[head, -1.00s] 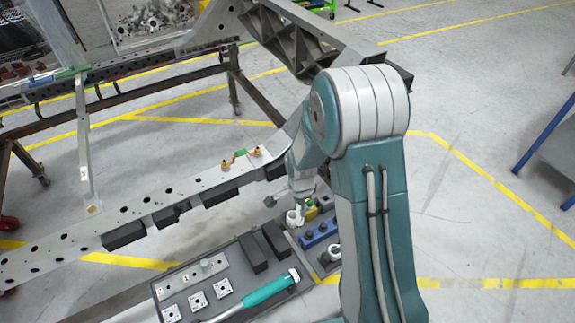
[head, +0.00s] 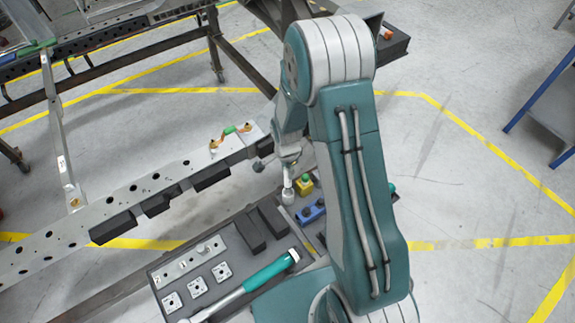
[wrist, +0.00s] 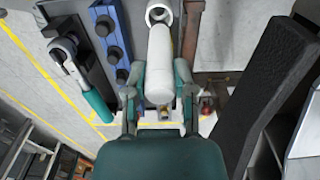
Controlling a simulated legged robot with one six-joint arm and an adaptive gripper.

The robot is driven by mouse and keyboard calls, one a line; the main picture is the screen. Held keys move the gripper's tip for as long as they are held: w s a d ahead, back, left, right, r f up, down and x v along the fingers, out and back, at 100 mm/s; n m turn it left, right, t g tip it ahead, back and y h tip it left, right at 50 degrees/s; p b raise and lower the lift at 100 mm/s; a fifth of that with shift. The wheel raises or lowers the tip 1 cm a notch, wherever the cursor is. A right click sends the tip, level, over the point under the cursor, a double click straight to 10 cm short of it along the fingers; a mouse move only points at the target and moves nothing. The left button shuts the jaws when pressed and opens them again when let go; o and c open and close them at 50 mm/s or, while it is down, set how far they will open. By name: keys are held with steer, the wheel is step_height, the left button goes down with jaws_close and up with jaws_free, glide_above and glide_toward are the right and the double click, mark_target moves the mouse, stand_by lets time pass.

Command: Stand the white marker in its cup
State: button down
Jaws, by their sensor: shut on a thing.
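My gripper (wrist: 158,88) is shut on the white marker (wrist: 160,65), a plain white cylinder that points away from the wrist between the fingers. The white cup (wrist: 152,15), with a round open rim, shows just beyond the marker's far end in the wrist view. In the head view my gripper (head: 287,163) is low at the tray's far edge, with the marker (head: 287,181) about upright below it and the cup (head: 288,198) directly under. I cannot tell whether the marker's tip is inside the rim.
A yellow box with a green button (head: 305,184) and a blue block with dark knobs (head: 311,213) stand close to the cup's right in the head view. Dark blocks (head: 248,232) and a teal-handled wrench (head: 268,272) lie nearby. The chassis rail (head: 130,200) runs along the left.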

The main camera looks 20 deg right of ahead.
mark_target(288, 182)
steer(key=shift+f, duration=0.4)
steer(key=shift+f, duration=0.1)
stand_by(0.5)
steer(key=shift+f, duration=3)
steer(key=shift+c, duration=1.8)
jaws_free()
steer(key=shift+r, duration=0.1)
steer(key=shift+r, duration=4.45)
